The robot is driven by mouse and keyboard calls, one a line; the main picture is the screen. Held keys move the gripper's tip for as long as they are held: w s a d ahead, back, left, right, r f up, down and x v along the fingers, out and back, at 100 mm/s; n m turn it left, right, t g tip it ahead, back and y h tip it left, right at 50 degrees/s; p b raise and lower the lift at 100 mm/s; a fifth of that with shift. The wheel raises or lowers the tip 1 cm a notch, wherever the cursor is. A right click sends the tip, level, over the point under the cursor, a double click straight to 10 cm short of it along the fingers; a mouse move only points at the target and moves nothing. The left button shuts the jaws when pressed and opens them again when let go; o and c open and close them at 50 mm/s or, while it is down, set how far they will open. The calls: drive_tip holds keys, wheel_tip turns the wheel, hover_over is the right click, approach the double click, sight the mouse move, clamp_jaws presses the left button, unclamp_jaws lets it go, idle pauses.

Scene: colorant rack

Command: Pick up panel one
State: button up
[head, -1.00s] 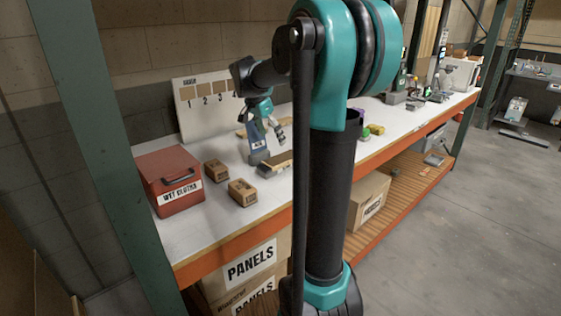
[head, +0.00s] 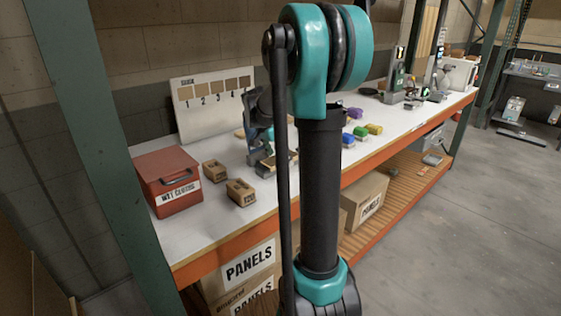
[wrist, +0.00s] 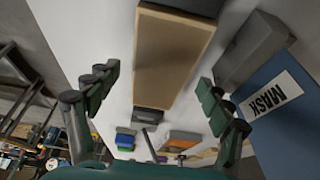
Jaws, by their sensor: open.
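A tan flat panel (wrist: 172,55) with a pale edge lies on the white bench top in the wrist view; I cannot read any number on it. A grey block shows at its lower end. My gripper (wrist: 157,98) is open and empty, its fingers spread to the left and right of the panel's line, with the panel ahead of them. A blue holder labelled MASK (wrist: 285,110) stands close to the right finger. In the head view my arm hides most of the gripper and the panel. A sample board (head: 212,105) with numbered tan swatches stands against the wall.
A red box (head: 170,178) and two small brown blocks (head: 241,192) stand at the left of the bench. Several coloured blocks (head: 360,132) lie behind my arm to the right. Boxes labelled PANELS (head: 250,262) sit below. A green rack post (head: 95,150) stands at left.

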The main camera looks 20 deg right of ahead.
drive_tip(key=c, duration=1.3)
drive_tip(key=shift+r, duration=0.15)
